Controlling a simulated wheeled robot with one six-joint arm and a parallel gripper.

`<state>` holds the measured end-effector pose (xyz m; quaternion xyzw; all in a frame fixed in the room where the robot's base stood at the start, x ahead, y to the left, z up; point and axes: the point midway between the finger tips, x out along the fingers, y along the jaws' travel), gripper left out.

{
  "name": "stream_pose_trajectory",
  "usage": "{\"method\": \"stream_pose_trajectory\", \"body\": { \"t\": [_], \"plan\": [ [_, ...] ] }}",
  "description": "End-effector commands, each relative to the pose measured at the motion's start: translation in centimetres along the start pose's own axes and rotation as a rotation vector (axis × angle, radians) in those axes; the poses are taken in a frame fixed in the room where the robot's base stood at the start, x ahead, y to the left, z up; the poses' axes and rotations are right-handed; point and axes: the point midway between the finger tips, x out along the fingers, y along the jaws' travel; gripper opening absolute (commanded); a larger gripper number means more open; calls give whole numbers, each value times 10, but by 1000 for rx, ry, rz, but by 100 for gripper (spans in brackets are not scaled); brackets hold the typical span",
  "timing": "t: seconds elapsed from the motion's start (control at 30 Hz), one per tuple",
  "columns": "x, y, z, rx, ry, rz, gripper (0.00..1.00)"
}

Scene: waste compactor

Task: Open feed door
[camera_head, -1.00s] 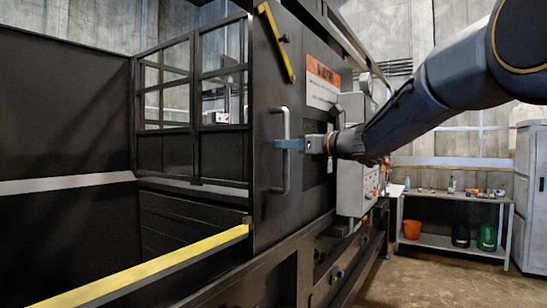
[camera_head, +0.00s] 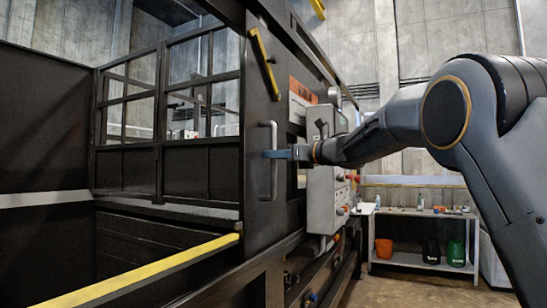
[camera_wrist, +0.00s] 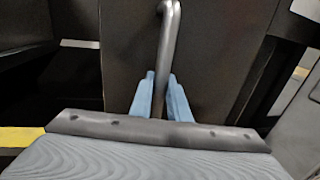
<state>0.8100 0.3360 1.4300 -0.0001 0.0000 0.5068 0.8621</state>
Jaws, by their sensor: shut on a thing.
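The feed door (camera_head: 257,195) is a tall dark panel on the compactor's side, with a vertical grey bar handle (camera_head: 274,185). My gripper (camera_head: 276,154) is shut on the handle at about mid-height, its blue fingers reaching it from the right. In the wrist view the blue fingers (camera_wrist: 161,100) stand on either side of the handle (camera_wrist: 168,45), which runs up from between them. The dark door surface (camera_wrist: 125,55) lies behind it. I cannot tell how far the door stands open.
A grey control box (camera_head: 320,205) with buttons sits right of the handle, under my arm. A yellow-edged rail (camera_head: 150,270) borders the dark bay at left. A barred frame (camera_head: 165,165) stands at the bay's back. A workbench (camera_head: 415,213) stands at the far right, with floor before it.

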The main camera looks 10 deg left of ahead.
Motion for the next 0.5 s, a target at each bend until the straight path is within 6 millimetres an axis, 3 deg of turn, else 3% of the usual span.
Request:
{"method": "stream_pose_trajectory", "body": {
  "t": [0.07, 0.1, 0.2, 0.5],
  "plan": [
    [0, 0, 0, -1, 1, -1, 0],
    [0, 0, 0, -1, 1, -1, 17],
    [1, 1, 0, -1, 1, 0, 34],
    [0, 1, 0, 0, 1, 1, 34]
  ]
}}
